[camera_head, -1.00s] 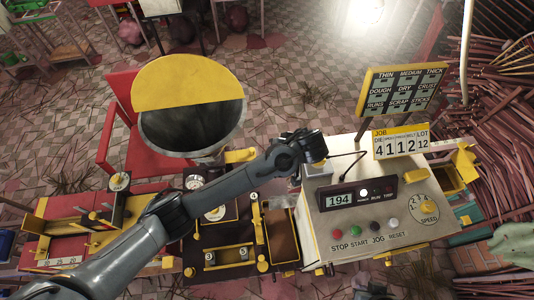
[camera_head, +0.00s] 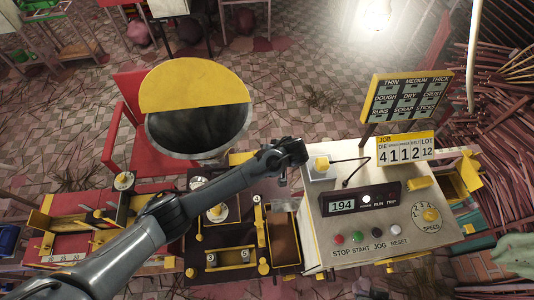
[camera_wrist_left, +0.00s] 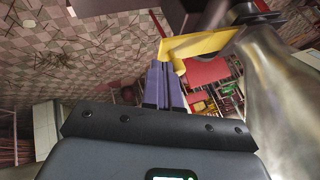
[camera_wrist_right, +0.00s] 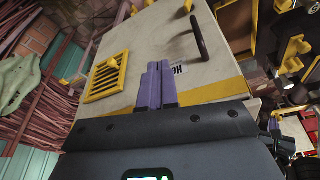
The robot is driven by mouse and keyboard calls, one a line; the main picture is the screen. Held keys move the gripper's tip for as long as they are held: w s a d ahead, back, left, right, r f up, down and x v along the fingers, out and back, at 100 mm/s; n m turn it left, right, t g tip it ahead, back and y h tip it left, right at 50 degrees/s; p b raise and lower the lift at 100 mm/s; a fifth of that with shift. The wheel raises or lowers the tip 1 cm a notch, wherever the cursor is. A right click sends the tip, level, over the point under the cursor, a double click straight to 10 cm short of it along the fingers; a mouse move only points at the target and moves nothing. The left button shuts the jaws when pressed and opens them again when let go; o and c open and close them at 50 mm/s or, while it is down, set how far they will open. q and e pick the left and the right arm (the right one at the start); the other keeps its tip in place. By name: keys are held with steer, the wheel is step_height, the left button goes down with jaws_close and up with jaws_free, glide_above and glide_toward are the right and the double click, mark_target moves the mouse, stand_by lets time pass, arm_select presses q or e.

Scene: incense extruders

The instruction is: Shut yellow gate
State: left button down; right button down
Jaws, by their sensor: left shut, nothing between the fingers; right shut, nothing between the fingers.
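A yellow plate (camera_head: 240,158), which looks like the gate, sticks out below the hopper (camera_head: 180,135) in the head view, partly behind my left arm. In the left wrist view the yellow plate (camera_wrist_left: 200,44) lies just beyond my left gripper's fingertips (camera_wrist_left: 160,64), beside the shiny hopper wall (camera_wrist_left: 270,90). The fingers are shut and empty; I cannot tell whether they touch the plate. My right gripper (camera_wrist_right: 158,64) is shut and empty, in front of a pale machine panel (camera_wrist_right: 140,45). It is not in the head view.
The control box (camera_head: 330,225) with a 194 display stands right of my left arm. A yellow vent (camera_wrist_right: 106,77) and a dark handle (camera_wrist_right: 198,38) are on the panel near my right gripper.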

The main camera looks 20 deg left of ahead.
mark_target(243, 157)
arm_select(q)
steer(key=a+p, duration=0.1)
steer(key=s+a+p, duration=0.1)
steer(key=a+p, duration=0.1)
steer(key=s+a+p, duration=0.1)
steer(key=shift+s+a+r+p, duration=0.2)
steer(key=shift+a+r+p, duration=0.05)
steer(key=shift+p, duration=0.15)
steer(key=shift+s+a+f, duration=0.1)
steer(key=shift+s+a, duration=0.05)
steer(key=shift+a, duration=0.1)
steer(key=shift+f, duration=0.15)
